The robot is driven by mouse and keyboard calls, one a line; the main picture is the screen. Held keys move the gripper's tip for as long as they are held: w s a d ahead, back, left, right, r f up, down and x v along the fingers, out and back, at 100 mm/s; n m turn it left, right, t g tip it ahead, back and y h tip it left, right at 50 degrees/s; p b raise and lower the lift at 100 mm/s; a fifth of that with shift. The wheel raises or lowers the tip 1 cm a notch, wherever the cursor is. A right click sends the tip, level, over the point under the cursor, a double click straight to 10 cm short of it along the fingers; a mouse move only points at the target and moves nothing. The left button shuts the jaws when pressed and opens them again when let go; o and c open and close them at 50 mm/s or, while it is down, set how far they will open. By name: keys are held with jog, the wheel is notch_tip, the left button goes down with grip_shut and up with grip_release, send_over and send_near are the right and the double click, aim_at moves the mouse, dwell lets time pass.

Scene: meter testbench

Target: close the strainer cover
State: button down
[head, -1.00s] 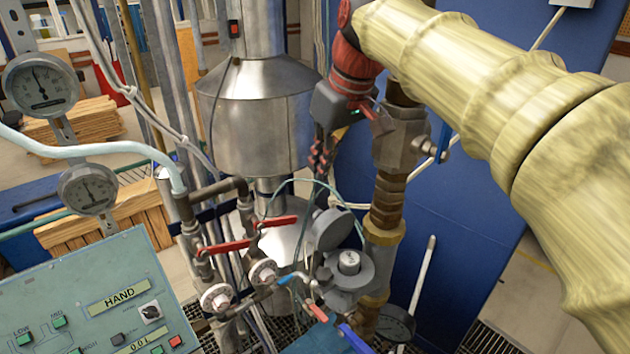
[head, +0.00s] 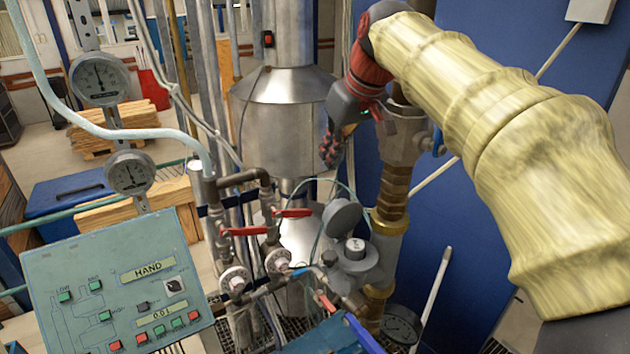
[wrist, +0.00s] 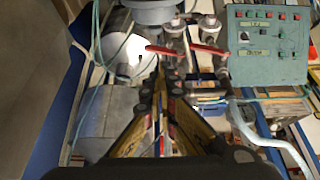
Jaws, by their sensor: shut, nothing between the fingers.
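A round grey cover (head: 341,214) stands tilted up behind a small grey strainer body (head: 356,264) with a pale knob-like top, on the pipework in the middle of the head view. It looks open, though its hinge is too small to make out. My gripper (head: 331,152) hangs above and slightly left of the cover, clear of it, with its fingers pointing down. In the wrist view the fingers (wrist: 158,80) come together at the tips, shut with nothing between them. A grey round part at the wrist view's top edge may belong to the strainer; I cannot tell.
Red-handled valves (head: 257,231) and pipes stand left of the strainer. A steel vessel (head: 285,115) rises behind. A green control panel (head: 117,285) is at lower left, two gauges (head: 100,79) above it. A thick brown pipe (head: 392,195) and blue panel stand right.

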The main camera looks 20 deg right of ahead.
aim_at(336, 212)
jog(key=f+p, duration=0.1)
jog(key=f, duration=0.7)
jog(key=shift+w+a+f+p, duration=0.1)
jog(key=shift+w+f+p, duration=0.1)
jog(key=shift+f+p, duration=0.15)
jog(key=shift+f, duration=0.15)
jog(key=shift+s, duration=0.1)
jog(key=shift+b, duration=0.35)
